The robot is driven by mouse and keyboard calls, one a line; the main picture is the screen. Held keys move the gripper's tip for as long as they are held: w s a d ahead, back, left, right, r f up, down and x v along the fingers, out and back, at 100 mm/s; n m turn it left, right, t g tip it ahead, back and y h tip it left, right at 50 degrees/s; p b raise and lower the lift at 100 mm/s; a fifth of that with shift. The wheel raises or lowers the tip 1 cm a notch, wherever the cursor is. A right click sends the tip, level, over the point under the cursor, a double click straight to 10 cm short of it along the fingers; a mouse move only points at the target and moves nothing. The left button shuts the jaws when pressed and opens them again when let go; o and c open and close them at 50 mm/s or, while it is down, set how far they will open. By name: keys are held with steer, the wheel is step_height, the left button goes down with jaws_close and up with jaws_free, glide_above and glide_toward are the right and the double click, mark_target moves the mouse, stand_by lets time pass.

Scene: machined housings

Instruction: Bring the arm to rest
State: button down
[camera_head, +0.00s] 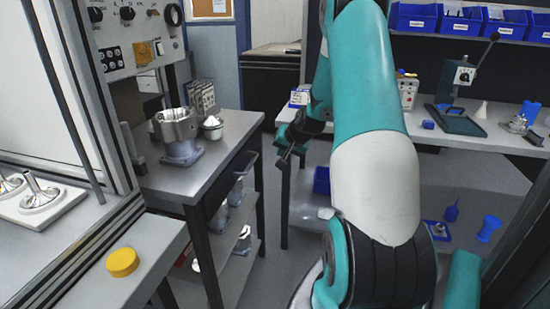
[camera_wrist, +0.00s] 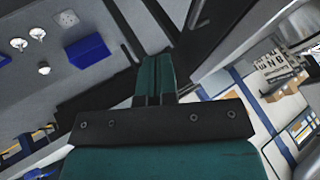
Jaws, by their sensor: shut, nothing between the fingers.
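My teal and white arm stands large in the middle of the head view. My gripper (camera_head: 290,152) is small and dark beyond the arm, above the floor between the left cart and the right bench.
A metal cart (camera_head: 222,150) at left holds a machined housing (camera_head: 177,135). A yellow cap (camera_head: 122,262) lies on the near left counter. A workbench (camera_head: 475,140) with a press (camera_head: 462,85) stands at right. Floor between cart and bench is clear.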

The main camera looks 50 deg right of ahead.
steer(key=shift+s+a+r, duration=0.15)
steer(key=shift+s+r, duration=0.2)
steer(key=shift+r, duration=0.05)
steer(key=a+r+n+g+y+p, duration=0.1)
steer(key=a+r+n+y, duration=0.2)
steer(key=a, duration=0.7)
steer(key=w+a+r+n+y+p, duration=0.1)
steer(key=a+r+n, duration=0.3)
steer(key=a, duration=0.6)
steer(key=a+r+n+g+y+p, duration=0.1)
steer(key=a+r+n, duration=0.1)
steer(key=a+r, duration=0.6)
steer(key=s+a+r+n+g, duration=0.1)
steer(key=s+a+n+g, duration=0.1)
steer(key=s+a, duration=0.4)
steer(key=s+a+r+n+g+y+p, duration=0.1)
steer(key=s+a+r+n, duration=0.1)
steer(key=s+a+n, duration=0.2)
steer(key=s+a+r+n+g+p, duration=0.1)
steer(key=s+a+n, duration=0.3)
steer(key=s+a, duration=0.6)
steer(key=shift+s+a+r+g+y, duration=0.15)
steer(key=shift+s+g+y, duration=0.15)
steer(key=shift+s+g, duration=0.45)
steer(key=shift+w, duration=0.1)
